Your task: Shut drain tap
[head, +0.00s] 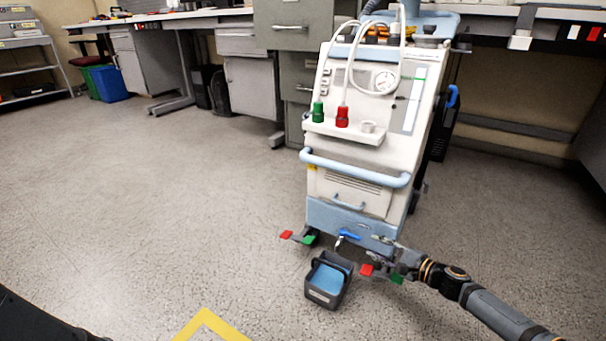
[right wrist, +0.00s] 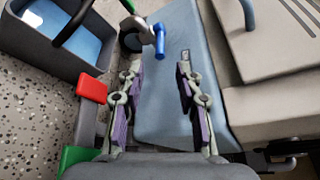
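The drain tap has a blue lever (head: 349,235) low on the front of the white and pale blue machine (head: 345,212). In the right wrist view the lever (right wrist: 160,40) points back toward my gripper, just beyond and between its fingertips, apart from both. My right gripper (head: 380,247) is just right of the tap in the head view. In the right wrist view the gripper (right wrist: 160,72) is open and empty. A dark bucket (head: 322,297) with blue liquid stands on the floor below the tap. My left gripper is not in view.
Red pedals (head: 366,270) and green pedals (head: 309,239) stick out at the machine's base, close to the bucket and my right gripper. A pale blue rail (head: 355,168) crosses above the tap. The floor at left is open, with a yellow marking (head: 207,318).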

